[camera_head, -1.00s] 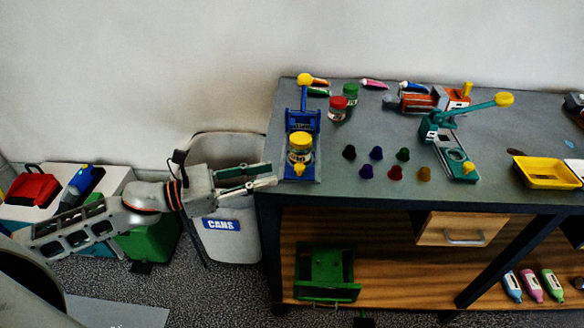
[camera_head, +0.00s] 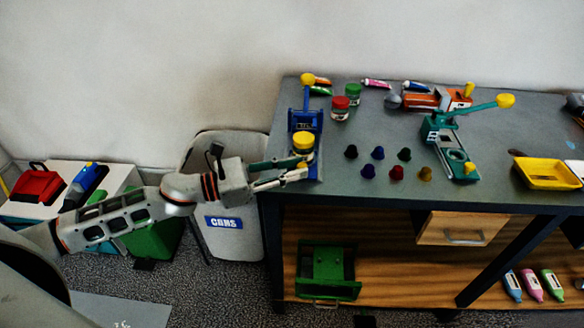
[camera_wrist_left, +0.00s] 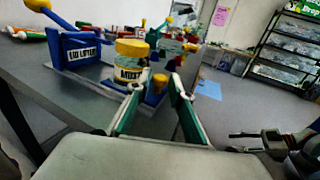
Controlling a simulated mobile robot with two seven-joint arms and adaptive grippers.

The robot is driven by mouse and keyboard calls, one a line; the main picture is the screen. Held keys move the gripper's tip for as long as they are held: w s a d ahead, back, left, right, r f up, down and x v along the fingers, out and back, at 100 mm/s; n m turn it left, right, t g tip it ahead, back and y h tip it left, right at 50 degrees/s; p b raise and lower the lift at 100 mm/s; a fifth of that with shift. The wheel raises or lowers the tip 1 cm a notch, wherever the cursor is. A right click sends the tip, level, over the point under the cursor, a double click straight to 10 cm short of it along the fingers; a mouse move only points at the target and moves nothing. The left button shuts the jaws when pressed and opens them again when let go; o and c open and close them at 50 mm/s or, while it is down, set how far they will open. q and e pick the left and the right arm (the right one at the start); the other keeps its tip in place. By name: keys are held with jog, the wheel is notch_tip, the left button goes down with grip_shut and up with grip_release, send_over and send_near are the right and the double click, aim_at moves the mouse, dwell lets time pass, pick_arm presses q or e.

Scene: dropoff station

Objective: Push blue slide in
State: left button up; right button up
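The blue lid lifter (camera_head: 305,122) stands at the left end of the bench, its yellow-knobbed lever raised. A yellow-lidded jar (camera_wrist_left: 130,62) sits on its blue slide (camera_wrist_left: 155,97), which has a small yellow knob (camera_wrist_left: 159,82) at its front. My left gripper (camera_head: 301,167) is at the slide's front end. In the left wrist view its fingers are apart, one on each side of the knob; I cannot tell whether they touch it. The fingers partly hide the slide. My right gripper (camera_wrist_left: 234,142) appears at the lower right of that view, small and dark, its fingers apart.
Several coloured caps (camera_head: 377,153) stand right of the lifter. A teal press (camera_head: 445,140) and a yellow tray (camera_head: 545,172) are further right. Red and green jars (camera_head: 339,107) stand behind. A grey cans bin (camera_head: 228,245) is below my left wrist.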

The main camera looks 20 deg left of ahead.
aim_at(295, 147)
pick_arm(q)
grip_shut()
jog(key=w+b, duration=0.1)
jog(key=w, duration=0.1)
jog(key=w+a, duration=0.1)
jog(key=w, duration=0.2)
jog(key=w+a+b, duration=0.1)
jog(key=w, duration=0.1)
jog(key=shift+w+f+b, duration=0.15)
jog(key=shift+w+b, duration=0.05)
jog(key=shift+b, duration=0.1)
jog(key=shift+w+a, duration=0.15)
jog(key=shift+w, duration=0.1)
jog(key=shift+w+a+r, duration=0.1)
jog(key=shift+a+r, duration=0.05)
jog(key=shift+r, duration=0.1)
jog(key=shift+o, duration=1.4)
grip_release()
jog(key=shift+w, duration=0.1)
jog(key=shift+f, duration=0.1)
